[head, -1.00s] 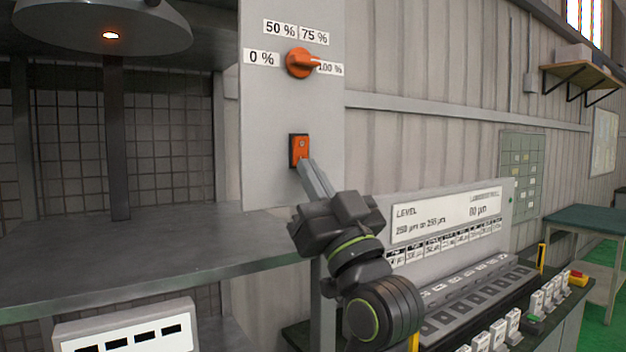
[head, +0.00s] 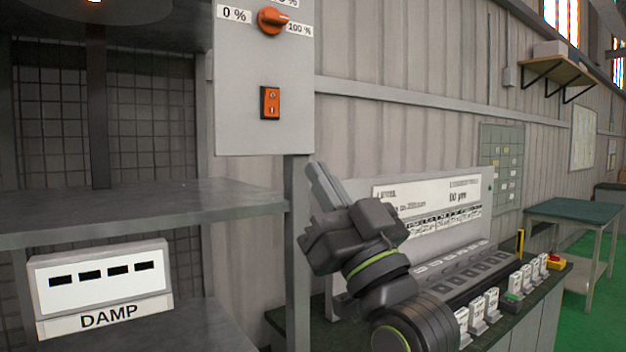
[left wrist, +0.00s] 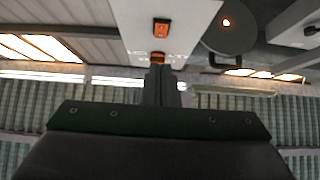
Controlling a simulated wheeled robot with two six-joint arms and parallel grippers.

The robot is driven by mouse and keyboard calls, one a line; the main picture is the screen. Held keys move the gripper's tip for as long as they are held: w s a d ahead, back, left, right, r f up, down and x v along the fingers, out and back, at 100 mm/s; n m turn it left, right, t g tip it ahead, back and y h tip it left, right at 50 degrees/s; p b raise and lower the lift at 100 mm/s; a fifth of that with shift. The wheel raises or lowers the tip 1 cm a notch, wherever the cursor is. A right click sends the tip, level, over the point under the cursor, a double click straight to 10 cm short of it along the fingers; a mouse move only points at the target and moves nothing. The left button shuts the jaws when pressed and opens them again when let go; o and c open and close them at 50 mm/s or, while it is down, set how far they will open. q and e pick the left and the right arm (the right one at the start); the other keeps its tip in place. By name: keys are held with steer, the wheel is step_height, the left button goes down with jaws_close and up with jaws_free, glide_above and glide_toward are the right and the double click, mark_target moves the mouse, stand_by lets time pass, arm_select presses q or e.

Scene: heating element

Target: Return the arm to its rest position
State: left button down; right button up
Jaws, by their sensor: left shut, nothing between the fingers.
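My left gripper (head: 325,185) is shut and empty in the head view. It points up and left, below and to the right of the grey control panel (head: 240,95), clear of it. The panel carries an orange switch (head: 270,103) and, above it, an orange knob (head: 271,20) whose pointer is toward the 100 % label. In the left wrist view the shut fingers (left wrist: 161,80) point toward the panel, with the orange switch (left wrist: 161,28) above them and the knob (left wrist: 157,57) partly behind the fingertips. My right gripper is not in view.
A grey shelf (head: 150,215) stands at left, with a white DAMP box (head: 100,280) below it. A console with a display (head: 430,195) and several white switches (head: 492,303) lies behind and right of my arm. A green-topped table (head: 575,212) stands farther right.

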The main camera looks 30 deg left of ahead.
arm_select(q)
steer(key=shift+f, duration=0.45)
steer(key=shift+s+d, duration=0.1)
steer(key=shift+d, duration=0.05)
